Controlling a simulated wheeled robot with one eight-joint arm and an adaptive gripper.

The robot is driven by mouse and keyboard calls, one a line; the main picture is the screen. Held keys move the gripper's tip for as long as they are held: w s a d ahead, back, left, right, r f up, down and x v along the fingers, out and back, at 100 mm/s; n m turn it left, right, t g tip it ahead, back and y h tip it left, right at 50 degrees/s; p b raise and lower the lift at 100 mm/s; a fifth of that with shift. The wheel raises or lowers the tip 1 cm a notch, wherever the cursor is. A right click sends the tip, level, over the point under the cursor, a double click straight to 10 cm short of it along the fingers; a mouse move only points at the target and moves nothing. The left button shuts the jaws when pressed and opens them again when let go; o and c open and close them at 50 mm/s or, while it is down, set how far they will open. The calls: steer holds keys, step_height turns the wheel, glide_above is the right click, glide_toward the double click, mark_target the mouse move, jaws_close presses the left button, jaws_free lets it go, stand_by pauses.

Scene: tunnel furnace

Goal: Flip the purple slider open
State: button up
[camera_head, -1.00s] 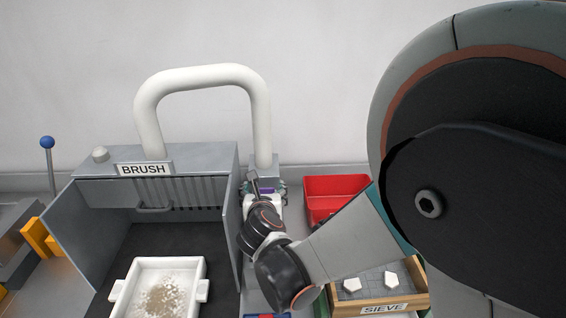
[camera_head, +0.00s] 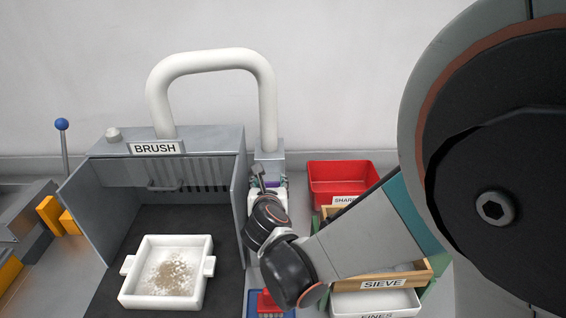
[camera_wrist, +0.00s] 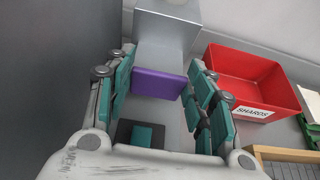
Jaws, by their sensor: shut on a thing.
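The purple slider (camera_wrist: 160,83) is a flat purple plate in front of the grey metal box (camera_wrist: 166,32) in the wrist view. In the head view, only a thin purple strip of the slider (camera_head: 271,184) shows beyond my wrist. My gripper (camera_wrist: 158,66) has its teal-padded fingers on either side of the slider and is shut on it. The exact contact at the pads is hard to see. In the head view, my gripper (camera_head: 269,189) is at the foot of the white pipe, mostly hidden by my wrist.
The BRUSH booth (camera_head: 155,148), holding a white tray (camera_head: 133,287) of debris, stands left of my gripper. A red SHARDS bin (camera_head: 345,166), the wooden SIEVE box (camera_head: 383,284) and a white FINES tray (camera_head: 375,304) are at right. The white pipe (camera_head: 211,61) arches behind.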

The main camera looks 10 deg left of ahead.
steer(key=shift+s+d+f, duration=0.1)
steer(key=shift+s+d, duration=0.05)
steer(key=shift+s, duration=0.3)
steer(key=o, duration=1.5)
steer(key=shift+s, duration=0.2)
steer(key=shift+w, duration=0.1)
